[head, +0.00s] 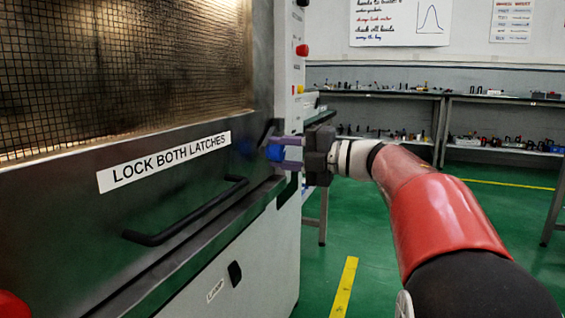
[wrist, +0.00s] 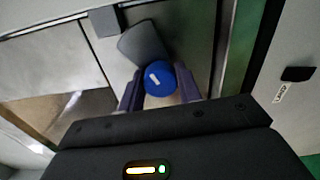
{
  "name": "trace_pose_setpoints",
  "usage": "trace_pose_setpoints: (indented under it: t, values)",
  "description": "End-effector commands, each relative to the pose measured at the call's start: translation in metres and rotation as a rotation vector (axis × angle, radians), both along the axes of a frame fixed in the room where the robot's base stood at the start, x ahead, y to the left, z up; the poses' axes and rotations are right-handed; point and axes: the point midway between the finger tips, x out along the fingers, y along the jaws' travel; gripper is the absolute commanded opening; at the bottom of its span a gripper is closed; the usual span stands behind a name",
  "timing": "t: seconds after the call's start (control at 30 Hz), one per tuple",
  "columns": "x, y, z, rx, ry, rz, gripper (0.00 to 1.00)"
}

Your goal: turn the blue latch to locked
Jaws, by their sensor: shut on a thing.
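The blue latch (head: 275,152) sits at the right edge of the dark machine door, beyond the right end of its handle. My gripper (head: 288,152) reaches it from the right, and its fingers are shut on the latch. In the wrist view the latch (wrist: 160,78) is a round blue knob with a short white mark, between my two purple-grey fingers (wrist: 160,92). A grey plate (wrist: 143,43) shows beside the knob. The fingers hide part of the latch in the head view, so I cannot tell its exact turn.
The door carries a "LOCK BOTH LATCHES" label (head: 165,162) and a black bar handle (head: 187,212). A red knob (head: 12,305) shows at the lower left. Benches with small items (head: 490,97) stand at the back. The green floor (head: 345,225) to the right is mostly open.

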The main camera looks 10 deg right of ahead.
Motion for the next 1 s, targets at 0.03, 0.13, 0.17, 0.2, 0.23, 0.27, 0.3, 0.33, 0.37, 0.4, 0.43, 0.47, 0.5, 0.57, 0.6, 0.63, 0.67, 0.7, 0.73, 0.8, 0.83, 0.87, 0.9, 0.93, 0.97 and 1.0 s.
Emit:
trace_pose_setpoints:
  t: [0.03,0.13,0.17,0.2,0.23,0.27,0.3,0.33,0.37,0.4,0.43,0.47,0.5,0.57,0.6,0.63,0.67,0.7,0.73,0.8,0.83,0.87,0.9,0.93,0.97,1.0]
  values:
    - [0.0000,-0.0001,-0.0022,-0.012,-0.017,0.000,0.11]
    - [0.0000,0.0000,-0.0015,-0.033,-0.045,0.000,0.11]
    - [-0.0001,0.0001,-0.0013,-0.038,-0.053,0.000,0.11]
    - [-0.0001,0.0001,-0.0011,-0.044,-0.061,0.001,0.11]
    - [0.0000,0.0000,-0.0010,-0.048,-0.065,0.001,0.11]
    - [-0.0001,0.0001,-0.0008,-0.051,-0.070,0.001,0.11]
    - [-0.0001,0.0002,-0.0006,-0.054,-0.074,0.001,0.11]
    - [-0.0001,0.0002,-0.0004,-0.056,-0.077,0.001,0.11]
    - [-0.0001,0.0000,-0.0003,-0.058,-0.079,0.001,0.11]
    - [0.0000,0.0001,-0.0001,-0.059,-0.082,0.001,0.11]
    - [0.0000,0.0001,0.0001,-0.060,-0.082,0.001,0.11]
    - [0.0000,0.0001,0.0002,-0.061,-0.083,0.001,0.11]
    - [-0.0001,0.0001,0.0003,-0.061,-0.084,0.001,0.11]
    - [-0.0001,0.0001,0.0004,-0.061,-0.084,0.001,0.11]
    - [-0.0001,0.0001,0.0005,-0.062,-0.085,0.001,0.11]
    - [-0.0001,0.0001,0.0005,-0.061,-0.084,0.001,0.11]
    - [-0.0001,0.0001,0.0005,-0.061,-0.084,0.001,0.11]
    - [-0.0001,0.0001,0.0005,-0.061,-0.084,0.001,0.11]
    - [-0.0001,0.0001,0.0005,-0.061,-0.084,0.000,0.11]
    - [-0.0001,0.0001,0.0006,-0.061,-0.084,0.000,0.37]
    - [0.0000,0.0000,0.0006,-0.061,-0.084,0.000,0.41]
    - [0.0000,0.0000,0.0006,-0.061,-0.084,0.000,0.45]
    - [0.0000,0.0000,0.0005,-0.061,-0.084,0.000,0.50]
    - [0.0000,0.0000,0.0005,-0.061,-0.084,0.000,0.54]
    - [0.0000,0.0000,0.0005,-0.061,-0.083,0.000,0.56]
    - [0.0000,0.0000,0.0005,-0.061,-0.083,0.000,0.56]
